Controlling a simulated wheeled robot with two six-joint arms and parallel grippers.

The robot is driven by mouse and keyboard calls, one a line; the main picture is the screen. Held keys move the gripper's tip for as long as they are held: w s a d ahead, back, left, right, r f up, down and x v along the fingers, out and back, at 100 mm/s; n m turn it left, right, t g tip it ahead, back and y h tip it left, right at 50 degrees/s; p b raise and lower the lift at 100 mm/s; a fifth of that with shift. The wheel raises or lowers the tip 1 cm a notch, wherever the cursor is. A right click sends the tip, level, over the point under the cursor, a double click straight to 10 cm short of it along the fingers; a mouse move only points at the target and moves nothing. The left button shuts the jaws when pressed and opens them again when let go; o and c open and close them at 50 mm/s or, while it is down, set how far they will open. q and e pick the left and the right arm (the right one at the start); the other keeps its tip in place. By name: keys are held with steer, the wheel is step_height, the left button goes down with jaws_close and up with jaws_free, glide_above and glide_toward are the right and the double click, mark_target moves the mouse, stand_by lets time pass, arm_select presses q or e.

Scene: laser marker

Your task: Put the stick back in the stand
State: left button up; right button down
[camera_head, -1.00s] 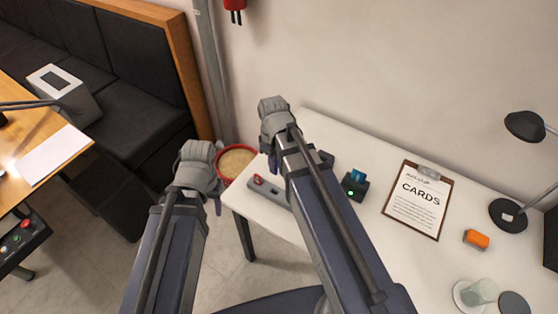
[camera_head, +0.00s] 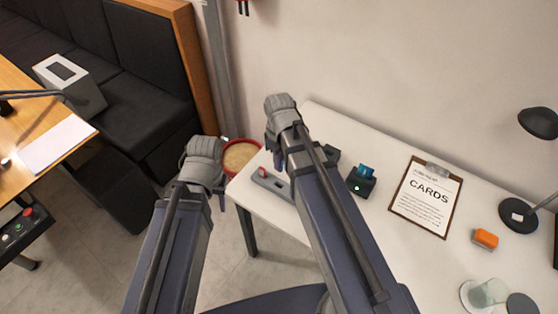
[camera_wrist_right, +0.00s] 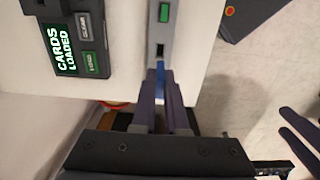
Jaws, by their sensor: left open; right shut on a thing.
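A blue stick (camera_wrist_right: 161,80) shows between the fingers of my right gripper (camera_wrist_right: 161,72) in the right wrist view. The gripper is shut on it. Its far end is close to a dark slot in a narrow grey stand (camera_wrist_right: 165,34); I cannot tell whether it touches. The stand also has a green square on top. In the head view the grey stand (camera_head: 268,184) lies near the table's left end, with a red part on it, below my right gripper (camera_head: 276,160), whose fingers are mostly hidden. My left gripper (camera_head: 222,200) is open left of the table edge.
A black device (camera_wrist_right: 75,38) reading "CARDS LOADED" stands beside the stand. A small black box (camera_head: 360,182), a clipboard (camera_head: 427,197), an orange block (camera_head: 485,239) and a lamp (camera_head: 538,124) are on the white table. A red-rimmed bin (camera_head: 240,157) stands left of it.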

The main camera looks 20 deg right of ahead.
steer(key=shift+f+b, duration=3.1)
steer(key=shift+f, duration=0.2)
steer(key=shift+f+b, duration=1.7)
steer(key=c, duration=0.9)
jaws_free()
steer(key=shift+o, duration=0.2)
step_height(320, 180, up, 8)
steer(key=p, duration=0.8)
